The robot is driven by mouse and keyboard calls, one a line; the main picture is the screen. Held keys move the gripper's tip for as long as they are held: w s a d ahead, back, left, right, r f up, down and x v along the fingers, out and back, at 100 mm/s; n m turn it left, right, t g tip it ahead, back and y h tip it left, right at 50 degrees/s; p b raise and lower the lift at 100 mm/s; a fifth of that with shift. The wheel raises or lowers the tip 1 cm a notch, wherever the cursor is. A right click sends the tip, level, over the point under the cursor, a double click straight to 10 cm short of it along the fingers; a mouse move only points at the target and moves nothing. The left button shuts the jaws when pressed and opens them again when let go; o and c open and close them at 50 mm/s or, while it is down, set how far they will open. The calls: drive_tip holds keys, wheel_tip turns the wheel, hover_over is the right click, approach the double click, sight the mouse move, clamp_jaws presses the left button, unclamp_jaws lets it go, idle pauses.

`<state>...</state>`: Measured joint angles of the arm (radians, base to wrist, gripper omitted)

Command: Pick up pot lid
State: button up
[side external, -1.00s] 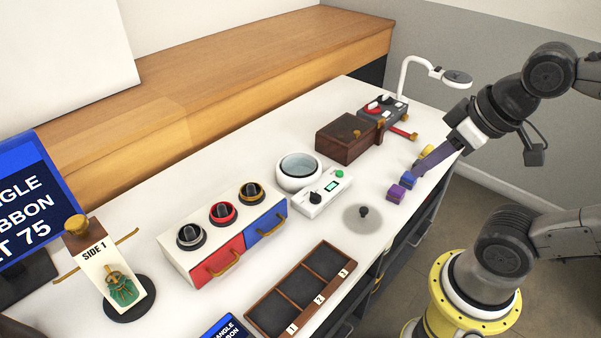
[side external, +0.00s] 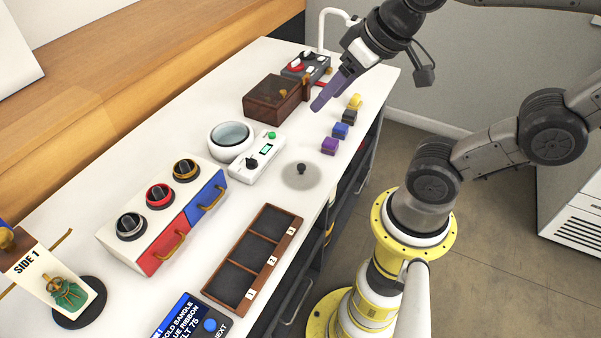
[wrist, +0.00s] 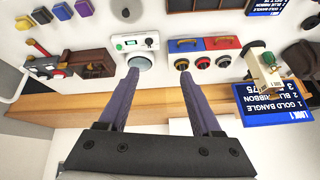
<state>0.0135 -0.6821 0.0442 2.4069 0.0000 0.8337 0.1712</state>
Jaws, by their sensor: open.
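The likely pot lid is a round, clear, greyish disc with a dark knob (side external: 301,170), lying flat on the white table near its front edge. In the wrist view it shows at the top edge, partly cut off (wrist: 127,11). My gripper (side external: 318,104) is open and empty, with purple fingers, raised over the table near the brown box and apart from the lid. In the wrist view the fingertips (wrist: 158,74) have a clear gap between them, and the lid lies beyond them. A round white pot-like vessel (side external: 231,138) stands behind the lid.
A white control box (side external: 258,158) sits beside the lid. Purple (side external: 329,146), blue, dark and yellow blocks line up to its right. A three-slot tray (side external: 254,262) lies in front, and a brown box (side external: 274,100) stands behind. Table around the lid is clear.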

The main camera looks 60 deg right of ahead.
drive_tip(key=w+d+f+m+g, duration=0.2)
drive_tip(key=w+d+f+m, duration=0.1)
drive_tip(key=w, duration=0.4)
drive_tip(key=m+g, duration=0.4)
hover_over(301, 166)
wheel_tip(301, 166, down, 23)
drive_tip(key=shift+s+d+r, duration=0.15)
drive_tip(key=shift+f, duration=2.95)
clamp_jaws()
